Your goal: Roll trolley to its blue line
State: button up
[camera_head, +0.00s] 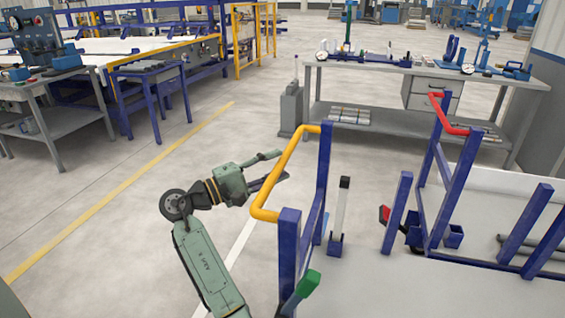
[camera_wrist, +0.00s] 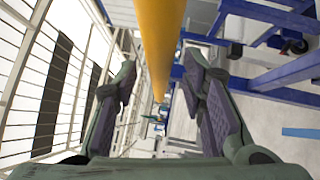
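The trolley nearest me has blue posts and a yellow handle (camera_head: 284,168), with a grey deck (camera_head: 385,285) at the lower right of the head view. My gripper (camera_head: 277,167) is open just left of the handle. In the wrist view the yellow handle (camera_wrist: 161,40) runs lengthwise between the spread fingers of my gripper (camera_wrist: 160,72). The fingers look clear of it; the exact depth between them is hard to tell. A short blue line (camera_wrist: 302,132) lies on the floor at the right of the wrist view.
A second blue frame with a red handle (camera_head: 447,113) stands to the right. A grey workbench (camera_head: 390,85) with tools is behind. A yellow floor line (camera_head: 120,190) and a white line (camera_head: 240,243) cross the floor.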

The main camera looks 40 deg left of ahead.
jog(key=v, duration=0.9)
